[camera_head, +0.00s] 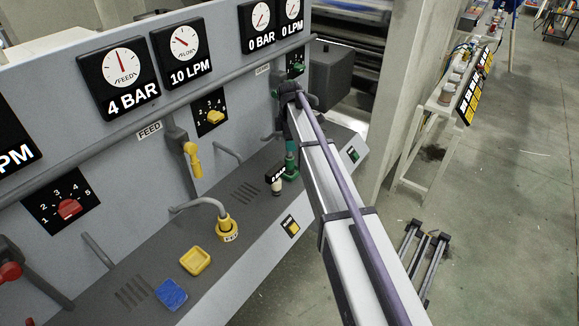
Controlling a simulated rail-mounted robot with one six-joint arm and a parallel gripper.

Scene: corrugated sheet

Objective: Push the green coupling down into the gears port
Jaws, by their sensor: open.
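The green coupling (291,164) stands upright at the back of the grey ledge, right beside my arm. A small dark label and pale fitting (276,184) sit just left of its lower end. The gears port itself is not clearly seen, so I cannot tell how deep the coupling sits. My gripper (288,92) is at the far end of my arm, above the green coupling and close to the panel. Its jaws are open, small and partly hidden by my arm. I cannot tell whether they touch anything.
A yellow coupling (227,228) with a grey hose sits in the feed port. A yellow lever (193,160), dials and gauges line the panel. A pipe runs along it.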

